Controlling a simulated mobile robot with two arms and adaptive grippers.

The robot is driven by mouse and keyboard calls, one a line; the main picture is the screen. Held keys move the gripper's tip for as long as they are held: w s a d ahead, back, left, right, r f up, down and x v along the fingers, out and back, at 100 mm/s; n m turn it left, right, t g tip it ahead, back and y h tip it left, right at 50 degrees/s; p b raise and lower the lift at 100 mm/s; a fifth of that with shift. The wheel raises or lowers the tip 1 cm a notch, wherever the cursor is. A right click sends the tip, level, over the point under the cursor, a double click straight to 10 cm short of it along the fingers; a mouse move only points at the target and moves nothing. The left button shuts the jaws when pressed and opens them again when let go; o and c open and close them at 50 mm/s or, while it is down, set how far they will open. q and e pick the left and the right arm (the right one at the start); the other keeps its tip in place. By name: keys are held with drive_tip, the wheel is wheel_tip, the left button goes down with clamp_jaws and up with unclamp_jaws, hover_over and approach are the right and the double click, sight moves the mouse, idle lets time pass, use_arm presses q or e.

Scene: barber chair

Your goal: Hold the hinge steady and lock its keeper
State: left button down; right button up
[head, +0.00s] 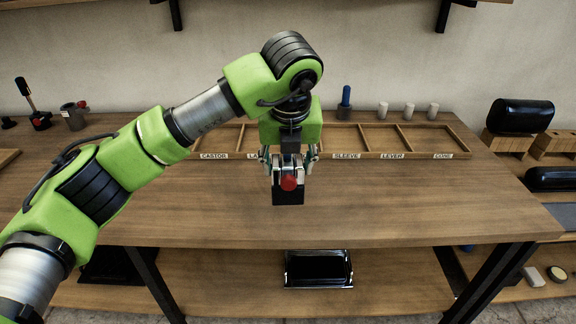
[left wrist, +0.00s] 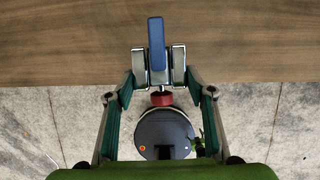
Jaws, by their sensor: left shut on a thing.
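My left gripper (head: 290,164) points down and is shut on the hinge, a silver metal piece with a dark lower block (head: 288,194). A red knob (head: 289,183), perhaps the keeper, faces me. I cannot tell whether the keeper is locked or whether the hinge touches the table. My right gripper is not in view.
A labelled compartment tray (head: 440,142) lies behind the hinge on the wooden table (head: 400,205). A blue-topped peg (head: 346,98) and several pale cylinders (head: 409,110) stand behind it. Black rolls (head: 521,115) are at the right. The table front is clear.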

sight(288, 170)
use_arm(q)
drive_tip(key=w+f+b, duration=0.2)
drive_tip(key=w+f, duration=0.6)
drive_tip(key=w, duration=0.1)
drive_tip(key=shift+w, duration=0.35)
idle(0.6)
drive_tip(key=shift+f+b, duration=0.6)
idle(0.5)
drive_tip(key=shift+f, duration=0.15)
drive_tip(key=c, duration=0.9)
unclamp_jaws()
drive_tip(key=shift+s, duration=0.1)
